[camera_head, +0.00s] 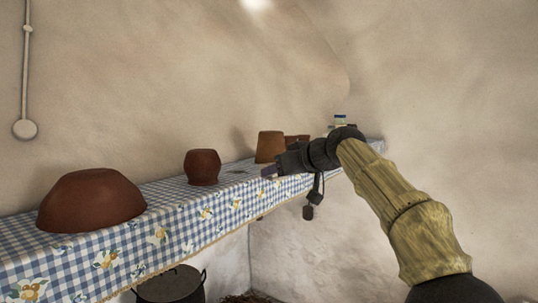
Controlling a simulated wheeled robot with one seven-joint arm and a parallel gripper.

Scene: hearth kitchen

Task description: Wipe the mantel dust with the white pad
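The mantel (170,207) is a long shelf under a blue-and-white checked cloth, running from the near left to the far right corner. A small greyish patch (237,172) on the cloth, left of my gripper, may be the dust. My gripper (270,171) is low over the mantel's front part, pointing left. A small pale purplish piece shows at its tip; I cannot tell whether it is the pad or a finger. No white pad is clearly visible. I cannot tell whether the gripper touches the cloth or is shut.
A large brown bowl (92,200) sits at the near left. Small jars (340,121) are at the far end. A dark cauldron (171,286) is below the mantel.

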